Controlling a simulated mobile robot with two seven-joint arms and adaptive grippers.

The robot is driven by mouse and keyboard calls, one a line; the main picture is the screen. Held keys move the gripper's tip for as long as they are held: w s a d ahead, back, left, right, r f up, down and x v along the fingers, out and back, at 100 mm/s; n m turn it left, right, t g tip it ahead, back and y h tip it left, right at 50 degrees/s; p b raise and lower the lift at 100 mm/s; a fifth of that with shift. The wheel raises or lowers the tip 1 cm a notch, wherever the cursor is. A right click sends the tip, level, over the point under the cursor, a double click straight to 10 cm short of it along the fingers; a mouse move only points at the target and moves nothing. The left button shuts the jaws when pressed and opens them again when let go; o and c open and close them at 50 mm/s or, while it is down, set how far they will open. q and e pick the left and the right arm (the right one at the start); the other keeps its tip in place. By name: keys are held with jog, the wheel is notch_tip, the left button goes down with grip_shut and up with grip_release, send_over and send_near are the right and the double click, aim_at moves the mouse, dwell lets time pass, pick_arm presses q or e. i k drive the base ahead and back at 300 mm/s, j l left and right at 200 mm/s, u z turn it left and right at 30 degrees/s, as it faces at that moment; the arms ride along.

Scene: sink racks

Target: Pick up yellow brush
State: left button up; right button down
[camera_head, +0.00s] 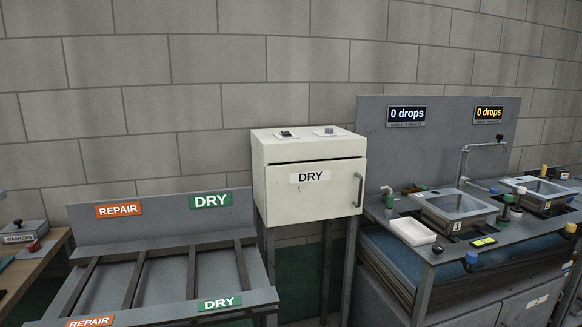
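I cannot make out a clear yellow brush. Small yellow parts show at the sink counter on the right: a yellow-topped item (544,170) behind the right sink, a yellow piece (571,227) at the right edge, and a flat yellow label (484,242) on the counter front. They are too small to tell whether any is a brush. Neither of my grippers is in view.
A white DRY cabinet (312,190) stands shut in the middle. An empty slotted rack (160,275) is at left. A WASHERS box (24,231) sits far left.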

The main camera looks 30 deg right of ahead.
aim_at(542, 176)
jog(key=z, duration=2.45)
